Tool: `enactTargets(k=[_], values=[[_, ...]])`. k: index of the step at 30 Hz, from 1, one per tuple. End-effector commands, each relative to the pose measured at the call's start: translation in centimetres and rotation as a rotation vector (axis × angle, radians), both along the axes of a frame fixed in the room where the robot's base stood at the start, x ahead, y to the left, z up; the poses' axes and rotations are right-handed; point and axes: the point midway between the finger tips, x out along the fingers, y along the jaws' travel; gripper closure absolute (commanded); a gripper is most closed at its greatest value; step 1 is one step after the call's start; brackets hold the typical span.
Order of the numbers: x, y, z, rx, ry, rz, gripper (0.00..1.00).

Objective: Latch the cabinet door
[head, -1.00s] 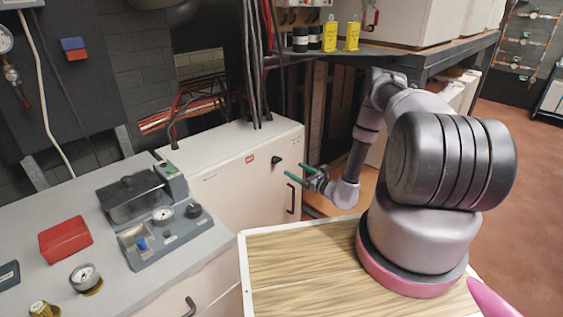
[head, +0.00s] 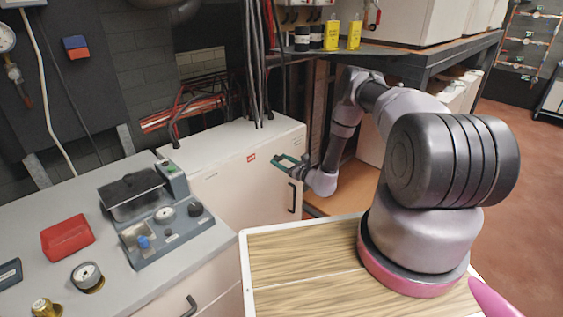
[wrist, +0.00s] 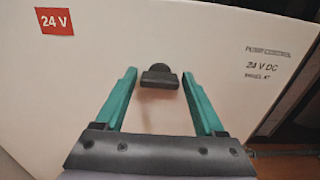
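The cabinet door (head: 235,192) is a white front panel that looks flush with its cabinet. Its black latch knob (wrist: 160,77) shows in the wrist view as a round hub with a wide bar lying across. My gripper (head: 280,160) has teal fingers and is in front of the door at the latch; its fingers hide most of the knob in the head view. In the wrist view my gripper (wrist: 160,85) is open, one finger on each side of the knob with gaps between. A black handle (head: 292,197) sits below right of it on the door.
A red 24 V label (wrist: 55,21) is on the door. A grey bench (head: 60,215) at left holds a pump device (head: 155,220), a red box (head: 67,238) and gauges. Black cables (head: 258,70) hang behind the cabinet. A dark shelf frame (head: 430,60) stands behind my arm.

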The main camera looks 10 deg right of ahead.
Motion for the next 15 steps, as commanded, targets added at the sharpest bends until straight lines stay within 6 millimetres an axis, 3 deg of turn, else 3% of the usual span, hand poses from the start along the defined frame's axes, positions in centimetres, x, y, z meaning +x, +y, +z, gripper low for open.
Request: enactTargets(k=[1,4,5,15], values=[[0.00,-0.01,0.01,0.000,0.000,0.000,0.52],[-0.01,-0.02,0.01,0.000,0.000,0.000,0.90],[-0.01,-0.02,0.01,0.000,0.000,0.000,0.96],[0.02,-0.10,0.01,0.045,0.030,-0.001,0.96]])
